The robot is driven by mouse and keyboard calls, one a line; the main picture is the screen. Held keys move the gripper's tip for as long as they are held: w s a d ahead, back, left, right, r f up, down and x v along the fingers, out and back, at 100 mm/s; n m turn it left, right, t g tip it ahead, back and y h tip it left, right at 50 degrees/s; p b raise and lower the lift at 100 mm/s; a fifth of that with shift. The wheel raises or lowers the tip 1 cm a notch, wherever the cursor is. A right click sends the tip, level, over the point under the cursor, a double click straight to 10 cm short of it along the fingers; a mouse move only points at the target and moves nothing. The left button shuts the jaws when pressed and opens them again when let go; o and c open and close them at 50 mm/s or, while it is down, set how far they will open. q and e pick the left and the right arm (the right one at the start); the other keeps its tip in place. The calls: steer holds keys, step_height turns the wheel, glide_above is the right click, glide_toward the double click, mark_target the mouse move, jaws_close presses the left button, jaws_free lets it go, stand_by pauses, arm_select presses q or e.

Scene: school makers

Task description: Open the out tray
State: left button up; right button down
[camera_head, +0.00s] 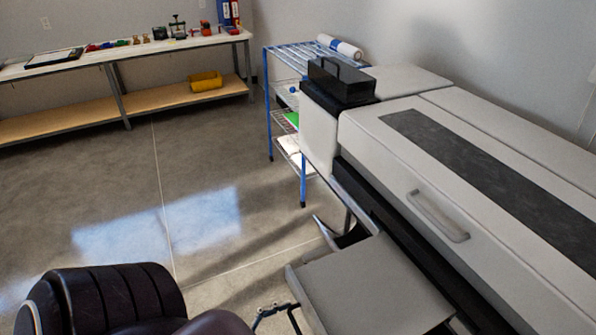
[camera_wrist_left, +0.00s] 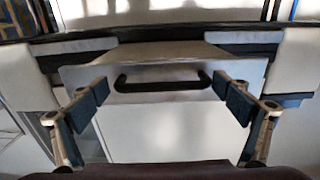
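The out tray appears to be the flat grey panel (camera_head: 370,290) jutting from the front of the large printer (camera_head: 480,200) in the head view. In the left wrist view, a pale tray front (camera_wrist_left: 190,75) carries a black bar handle (camera_wrist_left: 163,80). My left gripper (camera_wrist_left: 161,90) is open, with one finger on each side of the handle and nothing between the pads. Whether a finger touches the tray front is unclear. In the head view, only a small dark part of the left gripper (camera_head: 272,317) shows at the bottom edge. My right gripper is out of view.
A metal lid handle (camera_head: 437,216) is on the printer's top cover. A blue-framed wire rack (camera_head: 300,50) stands beyond the printer. The floor between is clear.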

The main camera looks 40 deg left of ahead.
arm_select(q)
steer(key=v, duration=1.2)
stand_by(0.3)
